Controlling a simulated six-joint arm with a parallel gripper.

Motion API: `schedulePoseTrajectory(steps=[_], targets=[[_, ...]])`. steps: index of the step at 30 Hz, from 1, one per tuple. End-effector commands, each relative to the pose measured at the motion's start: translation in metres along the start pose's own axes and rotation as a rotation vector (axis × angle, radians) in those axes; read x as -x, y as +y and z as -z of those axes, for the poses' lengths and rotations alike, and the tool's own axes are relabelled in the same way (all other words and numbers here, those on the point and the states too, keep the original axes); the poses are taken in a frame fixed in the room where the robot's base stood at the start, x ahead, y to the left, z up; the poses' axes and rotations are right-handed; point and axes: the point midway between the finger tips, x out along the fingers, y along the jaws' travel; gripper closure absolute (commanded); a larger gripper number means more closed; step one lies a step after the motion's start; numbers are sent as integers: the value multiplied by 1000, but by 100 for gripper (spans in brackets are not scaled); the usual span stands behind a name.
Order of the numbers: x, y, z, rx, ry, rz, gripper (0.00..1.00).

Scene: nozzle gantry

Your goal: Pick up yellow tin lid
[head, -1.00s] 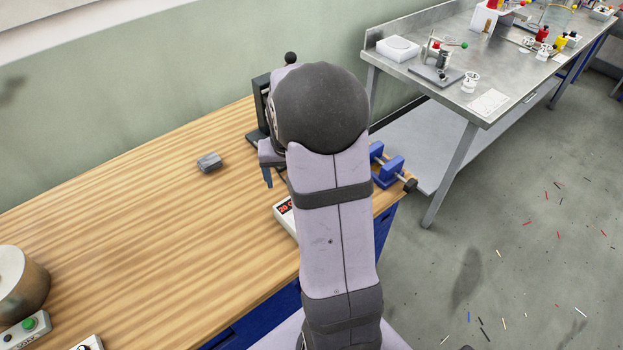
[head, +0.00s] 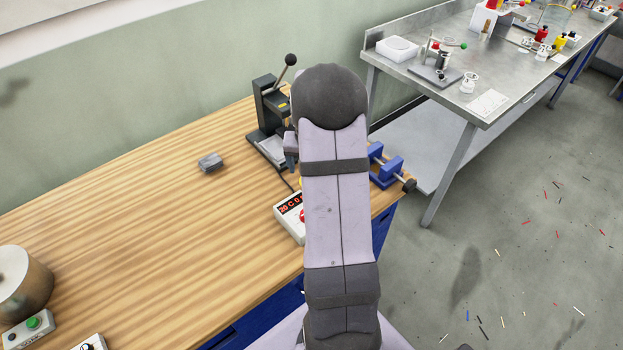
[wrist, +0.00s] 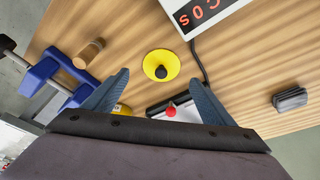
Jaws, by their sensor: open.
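The yellow tin lid (wrist: 150,63), a round yellow disc with a black knob, lies on the wooden bench in the wrist view. In the head view my arm hides nearly all of it. My gripper (wrist: 158,78) is open in the wrist view, with one blue-grey finger to each side below the lid in the picture. Nothing is between the fingers, and they look apart from the lid. The exact height above it cannot be told.
A digital display box (head: 290,219) with a cable stands close to the lid. A black press (head: 268,105) is behind my arm, a blue vise (wrist: 47,80) and a wooden cylinder (wrist: 88,54) left in the wrist view. A grey block (head: 210,163) lies on open bench.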

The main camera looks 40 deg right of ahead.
Motion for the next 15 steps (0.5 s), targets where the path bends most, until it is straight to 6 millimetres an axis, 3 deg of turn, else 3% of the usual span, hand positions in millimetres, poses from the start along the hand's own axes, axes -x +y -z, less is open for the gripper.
schedulePoseTrajectory(steps=[15], targets=[[-45,-2,-2,1,-2,0,22]])
